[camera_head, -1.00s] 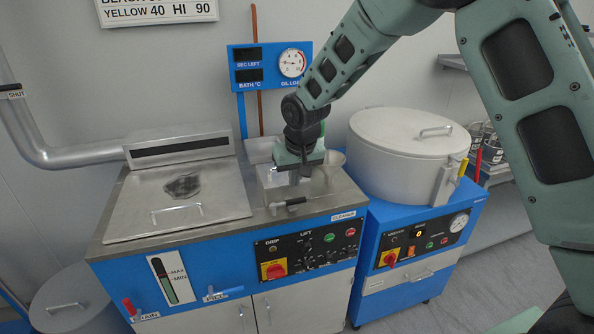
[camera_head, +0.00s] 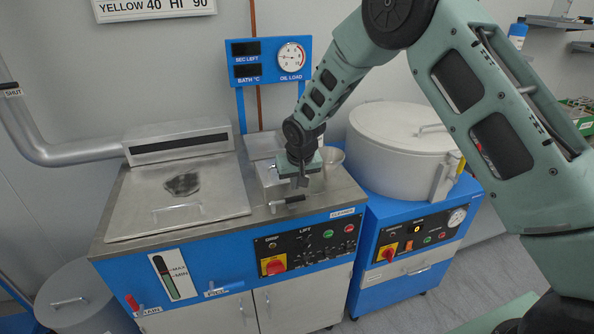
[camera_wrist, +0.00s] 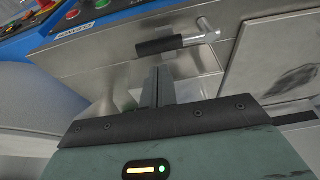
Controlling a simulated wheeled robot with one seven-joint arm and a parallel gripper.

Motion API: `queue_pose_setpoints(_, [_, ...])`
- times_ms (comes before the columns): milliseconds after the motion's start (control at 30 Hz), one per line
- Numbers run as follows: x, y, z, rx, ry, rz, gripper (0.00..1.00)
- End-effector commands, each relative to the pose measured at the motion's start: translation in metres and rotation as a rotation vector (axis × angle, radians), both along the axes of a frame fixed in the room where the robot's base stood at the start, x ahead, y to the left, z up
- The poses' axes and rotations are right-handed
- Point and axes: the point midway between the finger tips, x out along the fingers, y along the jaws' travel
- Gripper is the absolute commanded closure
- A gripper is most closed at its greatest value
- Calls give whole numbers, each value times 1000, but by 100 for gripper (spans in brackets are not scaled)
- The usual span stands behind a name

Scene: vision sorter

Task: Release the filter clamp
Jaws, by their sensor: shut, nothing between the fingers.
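The filter clamp appears to be the short black-gripped lever (camera_head: 288,201) on the front of the metal filter box, at the worktop's front edge. In the wrist view its black grip (camera_wrist: 172,45) lies across the upper middle, joined to a bright metal crank on the right. My gripper (camera_head: 303,184) hangs fingers-down just behind and above the lever. In the wrist view my gripper (camera_wrist: 157,72) shows its fingers together and empty, their tips pointing at the grip. They look close to it; I cannot tell whether they touch.
A lidded metal fryer (camera_head: 180,195) is left of the box. A funnel (camera_head: 332,158) stands right behind my gripper, with a large round lidded drum (camera_head: 400,145) beyond. A control panel (camera_head: 308,242) is below the lever. The floor at right is clear.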

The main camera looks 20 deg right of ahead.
Motion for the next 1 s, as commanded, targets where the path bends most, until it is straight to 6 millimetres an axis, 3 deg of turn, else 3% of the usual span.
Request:
queue_pose_setpoints(333, [11, 0, -35, -1, 1, 0, 100])
queue_pose_setpoints(1000, [9, 0, -39, -1, -2, -40, 100])
